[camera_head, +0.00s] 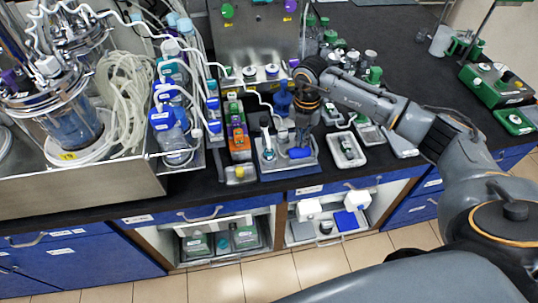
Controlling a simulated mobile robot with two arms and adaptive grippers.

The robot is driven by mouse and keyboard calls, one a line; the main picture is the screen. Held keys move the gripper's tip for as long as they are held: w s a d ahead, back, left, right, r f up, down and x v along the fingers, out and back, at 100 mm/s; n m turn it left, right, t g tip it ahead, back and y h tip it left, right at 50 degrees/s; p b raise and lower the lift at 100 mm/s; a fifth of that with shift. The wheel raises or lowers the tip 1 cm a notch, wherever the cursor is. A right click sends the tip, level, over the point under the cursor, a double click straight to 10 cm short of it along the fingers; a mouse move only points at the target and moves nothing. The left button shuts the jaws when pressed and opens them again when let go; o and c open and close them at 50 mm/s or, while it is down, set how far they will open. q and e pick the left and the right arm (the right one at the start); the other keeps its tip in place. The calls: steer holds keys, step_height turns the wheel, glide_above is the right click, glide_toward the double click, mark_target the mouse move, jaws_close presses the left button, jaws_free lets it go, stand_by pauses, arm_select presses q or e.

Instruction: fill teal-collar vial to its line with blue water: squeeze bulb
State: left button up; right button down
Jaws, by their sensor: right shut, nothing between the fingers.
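My right gripper (303,138) points down over a small grey tray (272,174) near the bench's front edge. Its fingers are shut with nothing between them. A clear upright vessel (268,148) stands in the tray, left of the fingers. A blue piece (300,153) lies in the tray just below the fingertips; I cannot tell whether they touch. A dark blue object (283,98) stands behind the tray, left of the gripper's wrist. I cannot pick out the teal-collar vial or its line at this size. My left gripper is out of view.
Glass bioreactors (62,120) with coiled tubing and blue-labelled bottles (165,118) crowd the left. An orange-labelled item (238,137) stands left of the tray. A white tray (347,150) lies right of it. Green equipment (492,84) stands far right. The back right bench is mostly clear.

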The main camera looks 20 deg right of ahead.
steer(key=shift+f+b, duration=0.5)
steer(key=shift+f, duration=0.5)
steer(key=shift+f+b, duration=0.5)
steer(key=shift+f, duration=0.05)
steer(key=shift+r+p, duration=1.1)
steer(key=shift+r, duration=0.5)
steer(key=shift+f, duration=0.15)
steer(key=shift+f+b, duration=0.65)
steer(key=shift+f, duration=0.05)
steer(key=shift+s+f+b, duration=0.1)
steer(key=shift+f+b, duration=0.3)
steer(key=shift+f, duration=0.25)
stand_by(0.5)
steer(key=shift+r+p, duration=0.95)
steer(key=shift+r, duration=0.5)
